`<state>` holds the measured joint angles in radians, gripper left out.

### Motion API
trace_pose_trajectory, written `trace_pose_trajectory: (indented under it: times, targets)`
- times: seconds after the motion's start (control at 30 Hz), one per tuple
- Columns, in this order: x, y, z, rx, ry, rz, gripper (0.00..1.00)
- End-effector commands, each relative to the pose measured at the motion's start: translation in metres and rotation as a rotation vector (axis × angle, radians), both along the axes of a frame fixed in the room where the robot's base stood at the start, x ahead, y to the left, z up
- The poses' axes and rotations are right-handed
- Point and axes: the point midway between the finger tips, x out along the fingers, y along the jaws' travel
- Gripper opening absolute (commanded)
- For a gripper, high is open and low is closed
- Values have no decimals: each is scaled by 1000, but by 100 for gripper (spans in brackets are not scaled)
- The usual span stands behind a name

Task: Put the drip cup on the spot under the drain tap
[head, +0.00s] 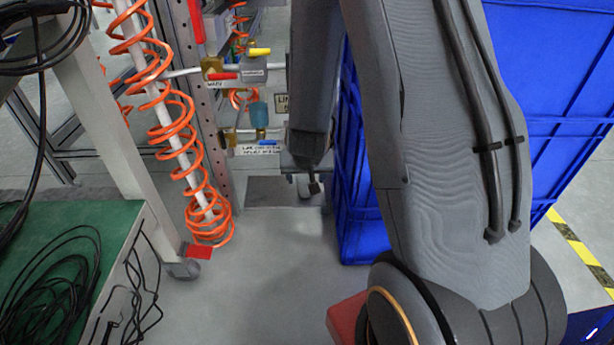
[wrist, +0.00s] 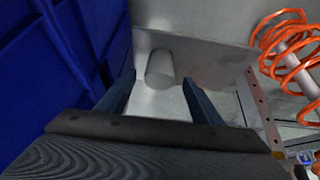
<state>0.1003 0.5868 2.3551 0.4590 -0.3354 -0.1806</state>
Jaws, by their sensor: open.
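A plain grey cylindrical cup (wrist: 160,68), which I take as the drip cup, shows in the wrist view between and just beyond my fingertips. It stands at the edge of a grey plate or mat on the floor; whether it is on it I cannot tell. My gripper (wrist: 159,78) is open, with one finger on each side of the cup and visible gaps. In the head view my gripper (head: 308,187) points down over the floor, largely hidden by my arm, and the cup is not clear there. A low brass fitting (head: 231,138) with a label beneath it, perhaps the drain tap, is on the rack to the left.
Blue crates (head: 358,215) stand close to the right of my gripper. An orange coiled hose (head: 178,125) hangs around a white pipe at left. The grey floor mat (head: 262,190) lies below the rack. A green bench (head: 60,240) with black cables is at left. The floor between is clear.

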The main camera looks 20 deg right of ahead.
Motion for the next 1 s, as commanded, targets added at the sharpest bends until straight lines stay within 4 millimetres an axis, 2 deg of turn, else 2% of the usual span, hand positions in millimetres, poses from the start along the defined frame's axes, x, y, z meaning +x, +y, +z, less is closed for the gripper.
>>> trace_pose_trajectory:
  times: [0.03, 0.3, 0.67, 0.73, 0.77, 0.87, 0.97, 1.0]
  targets:
    - [-4, 2, 12, 0, -1, 1, 60]
    - [-20, 9, 41, 0, -2, 1, 60]
    - [-26, 11, 49, 0, 0, 2, 60]
    - [-26, 17, 52, 5, 1, 14, 60]
    - [-25, 23, 55, 10, 2, 26, 60]
    - [-26, 62, 72, 41, 17, 108, 60]
    - [-39, 124, 99, 88, 54, 243, 60]
    - [-49, 151, 111, 105, 75, 307, 60]
